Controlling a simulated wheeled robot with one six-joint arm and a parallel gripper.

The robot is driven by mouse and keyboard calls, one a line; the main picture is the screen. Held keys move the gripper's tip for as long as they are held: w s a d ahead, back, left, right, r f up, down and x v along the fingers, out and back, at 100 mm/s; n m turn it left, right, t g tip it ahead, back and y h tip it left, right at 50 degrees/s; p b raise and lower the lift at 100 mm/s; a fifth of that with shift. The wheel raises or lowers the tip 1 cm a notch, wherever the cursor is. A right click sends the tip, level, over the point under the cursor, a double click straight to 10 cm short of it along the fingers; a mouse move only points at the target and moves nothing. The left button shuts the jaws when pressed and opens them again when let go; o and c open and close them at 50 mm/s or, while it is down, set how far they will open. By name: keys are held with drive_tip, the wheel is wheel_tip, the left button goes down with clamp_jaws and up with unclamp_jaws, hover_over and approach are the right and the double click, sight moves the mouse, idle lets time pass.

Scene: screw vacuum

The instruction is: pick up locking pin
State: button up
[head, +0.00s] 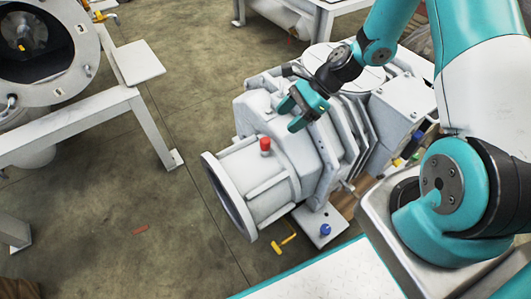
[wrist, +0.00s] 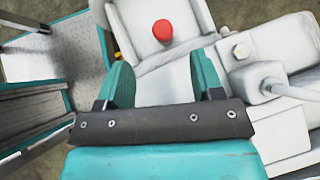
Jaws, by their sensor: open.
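I cannot tell for sure which part is the locking pin. A yellow T-shaped piece (head: 285,243) lies low beside the foot of the grey screw vacuum pump (head: 270,175). A red cap (head: 265,146) stands on the pump's round inlet; it also shows in the wrist view (wrist: 162,30), ahead of the fingers. My gripper (head: 289,115) is above the pump body, behind the red cap in the head view. In the wrist view its two teal fingers (wrist: 161,78) are apart with nothing between them.
A blue knob (head: 325,230) sits on the pump's foot plate. A white bench (head: 75,125) with a round metal housing (head: 83,70) stands at left. A small red piece (head: 140,229) lies on the open floor. Ribs and boxes of the pump rise near my arm.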

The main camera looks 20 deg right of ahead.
sight(265, 140)
drive_tip(key=b+x, duration=0.1)
drive_tip(key=x, duration=0.3)
drive_tip(key=shift+a+f, duration=0.25)
drive_tip(key=shift+f, duration=0.05)
drive_tip(key=b+x, duration=0.3)
drive_tip(key=x, duration=0.2)
drive_tip(key=shift+w+f, duration=0.1)
drive_tip(key=shift+f, duration=0.1)
drive_tip(key=shift+d+r, duration=0.1)
drive_tip(key=c, duration=1)
